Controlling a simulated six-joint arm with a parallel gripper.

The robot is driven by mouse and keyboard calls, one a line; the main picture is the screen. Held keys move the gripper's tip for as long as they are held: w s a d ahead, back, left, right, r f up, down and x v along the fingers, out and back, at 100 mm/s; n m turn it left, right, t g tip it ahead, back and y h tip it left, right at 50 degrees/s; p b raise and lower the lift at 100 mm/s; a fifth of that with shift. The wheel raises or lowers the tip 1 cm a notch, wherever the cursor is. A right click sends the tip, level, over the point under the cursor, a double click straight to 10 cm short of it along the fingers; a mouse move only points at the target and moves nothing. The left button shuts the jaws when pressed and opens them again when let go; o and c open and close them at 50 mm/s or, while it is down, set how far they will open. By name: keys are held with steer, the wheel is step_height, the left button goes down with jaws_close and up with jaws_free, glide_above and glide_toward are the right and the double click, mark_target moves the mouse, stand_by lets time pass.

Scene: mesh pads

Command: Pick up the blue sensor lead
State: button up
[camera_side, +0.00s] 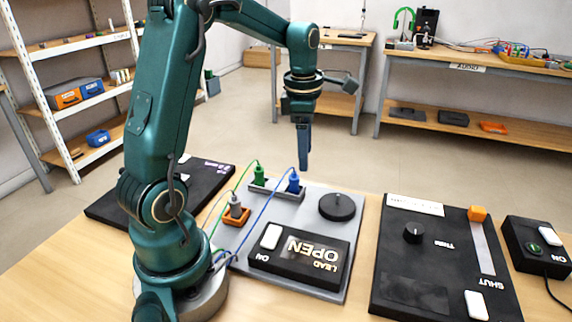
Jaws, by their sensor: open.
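The blue sensor lead has a blue plug (293,182) standing upright in a grey socket strip at the back of the grey board (345,200). Its blue cable (257,221) arcs from the plug down to the left front, near my base. My gripper (304,168) points downward above and slightly right of the blue plug. It is apart from the plug and holds nothing visible. From this side the fingers overlap, so the gap between them is hidden.
A green plug (258,174) stands close left of the blue one, with its own cable. A grey plug (236,206) sits in an orange socket (236,217). A black disc (337,207) and black panel (301,258) share the board. A black slider panel (437,260) lies right.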

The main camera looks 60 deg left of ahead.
mark_target(294, 172)
steer(key=shift+n+g, duration=0.4)
steer(key=shift+n, duration=0.1)
steer(key=a+f, duration=0.1)
steer(key=s+a+f, duration=0.1)
steer(key=f, duration=0.1)
steer(key=shift+a+f, duration=0.2)
steer(key=shift+f, duration=2.5)
jaws_close()
